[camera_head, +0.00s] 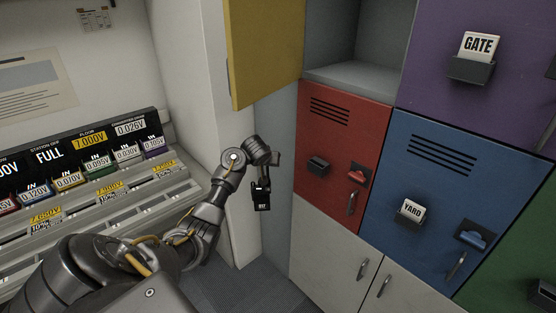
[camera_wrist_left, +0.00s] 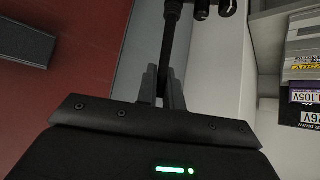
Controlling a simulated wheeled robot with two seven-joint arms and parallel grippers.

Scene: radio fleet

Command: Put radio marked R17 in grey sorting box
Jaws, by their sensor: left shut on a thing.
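My left gripper (camera_head: 261,184) hangs in front of the white wall panel, left of the red locker. It is shut on a small black radio (camera_head: 262,201), which hangs below it. The radio has a small white label that seems to end in 17, too small to read surely. In the left wrist view the fingers (camera_wrist_left: 163,92) close on a thin black rod (camera_wrist_left: 172,35), which looks like the radio's antenna. The radio's body is mostly cut off at the top edge there. I cannot make out a grey sorting box. My right gripper is not in view.
A yellow door (camera_head: 265,50) stands open beside an empty grey compartment (camera_head: 362,45). Red (camera_head: 335,125), blue (camera_head: 450,165) and purple (camera_head: 430,65) lockers are shut. A charging rack (camera_head: 100,200) with labelled slots lies at left. Grey floor (camera_head: 250,290) is clear below.

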